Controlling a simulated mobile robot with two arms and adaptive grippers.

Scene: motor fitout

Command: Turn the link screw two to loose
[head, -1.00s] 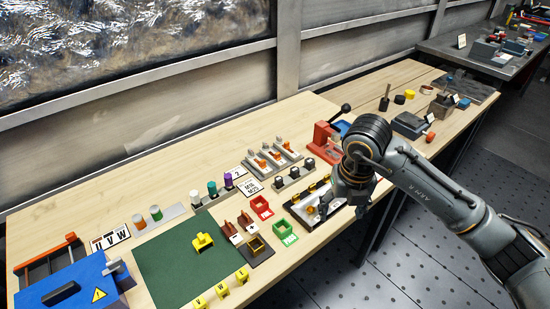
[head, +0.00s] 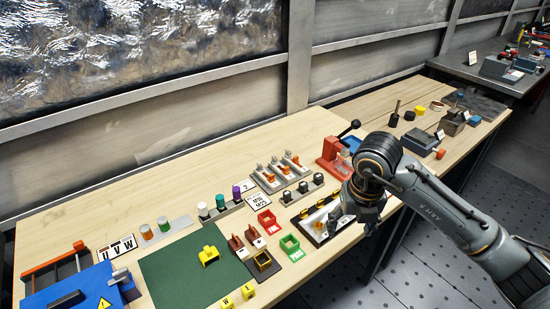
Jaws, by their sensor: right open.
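My right gripper (head: 366,218) hangs low over the bench's front edge, pointing down. It is open, with nothing visible between its fingers. Just left of it lies a black board (head: 312,238) with a pale block and several small yellow-orange pieces. The gripper covers part of the board's right end, and I cannot tell whether they touch. The link screws are too small to tell apart, so I cannot pick out screw two. My left gripper is not in view.
A red press (head: 332,158) with a black-knobbed lever stands behind the gripper. Black-topped pieces (head: 303,187) and red (head: 267,222) and green (head: 291,248) trays lie left. A green mat (head: 180,275) and blue box (head: 75,297) are farther left.

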